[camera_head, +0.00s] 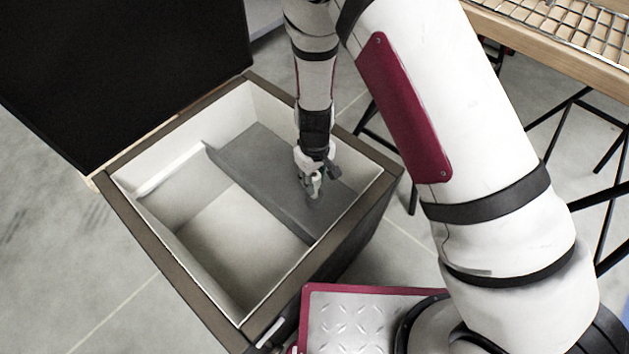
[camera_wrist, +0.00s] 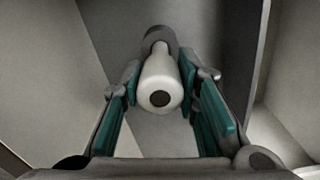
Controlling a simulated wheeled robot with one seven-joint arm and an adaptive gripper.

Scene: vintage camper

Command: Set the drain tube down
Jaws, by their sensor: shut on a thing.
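The drain tube is a short whitish cylinder with a dark hole in its near end; it shows in the wrist view (camera_wrist: 160,82) between the two teal-padded fingers. My gripper (camera_wrist: 160,88) is shut on it. In the head view my gripper (camera_head: 314,184) points down inside an open box, over its grey raised shelf (camera_head: 262,160). The drain tube (camera_head: 315,187) shows there as a small pale piece at the fingertips. A darker grey part lies beyond the tube in the wrist view. I cannot tell whether the tube touches the shelf.
The box has pale walls and a brown rim (camera_head: 165,262); its lower floor (camera_head: 235,240) is bare. A thin white ledge (camera_head: 172,168) runs along its left side. A black panel (camera_head: 110,70) stands behind it. A wood-edged wire rack (camera_head: 560,30) is at upper right.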

